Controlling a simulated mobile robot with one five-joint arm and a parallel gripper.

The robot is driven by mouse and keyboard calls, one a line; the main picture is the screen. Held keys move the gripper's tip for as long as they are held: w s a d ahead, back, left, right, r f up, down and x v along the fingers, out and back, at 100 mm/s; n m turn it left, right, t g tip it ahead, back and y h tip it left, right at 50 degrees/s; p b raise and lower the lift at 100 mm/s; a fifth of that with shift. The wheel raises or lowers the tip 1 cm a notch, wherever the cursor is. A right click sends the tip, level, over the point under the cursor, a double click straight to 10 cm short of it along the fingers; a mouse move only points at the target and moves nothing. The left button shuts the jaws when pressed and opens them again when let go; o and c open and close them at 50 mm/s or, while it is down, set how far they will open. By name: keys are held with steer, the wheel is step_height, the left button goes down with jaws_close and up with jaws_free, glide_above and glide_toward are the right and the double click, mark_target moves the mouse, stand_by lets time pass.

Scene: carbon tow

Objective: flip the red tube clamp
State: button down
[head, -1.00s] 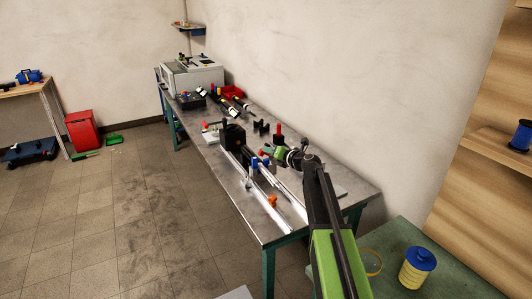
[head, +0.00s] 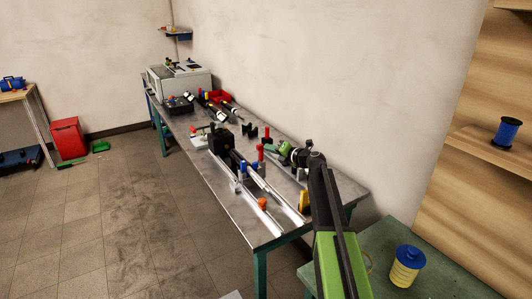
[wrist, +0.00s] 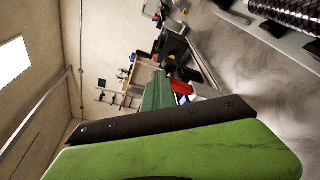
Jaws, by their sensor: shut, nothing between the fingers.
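A red upright piece (head: 260,152), which looks like the red tube clamp's lever, stands beside the rails on the metal bench. A second red post (head: 267,131) stands a little behind it; I cannot be sure which belongs to the clamp. My gripper (head: 279,145) is the green and black end of my arm, above the bench just right of the red pieces. It looks apart from them and holds nothing. Its fingertips are too small to make out. In the wrist view, a green and black part of mine fills the bottom, and no clamp is clearly visible.
A blue clamp (head: 242,171) and an orange knob (head: 262,202) are on the rails (head: 250,199). A black block (head: 219,140) stands further left. A yellow piece (head: 304,200) is near the bench's right end. A blue-capped spool (head: 407,264) stands on the green table (head: 380,245).

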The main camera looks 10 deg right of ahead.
steer(key=m+b, duration=0.1)
steer(key=d+f+m+b, duration=0.1)
steer(key=d+m+y+b, duration=0.1)
steer(key=shift+w+d+f+m+t, duration=0.1)
steer(key=shift+w+f+m+t, duration=0.05)
steer(key=shift+w+m+t, duration=0.2)
steer(key=shift+d, duration=0.15)
stand_by(0.4)
steer(key=shift+s, duration=0.1)
steer(key=s+d, duration=0.2)
steer(key=s, duration=0.9)
steer(key=shift+d+r+p, duration=0.35)
steer(key=shift+r, duration=0.05)
steer(key=shift+s, duration=0.1)
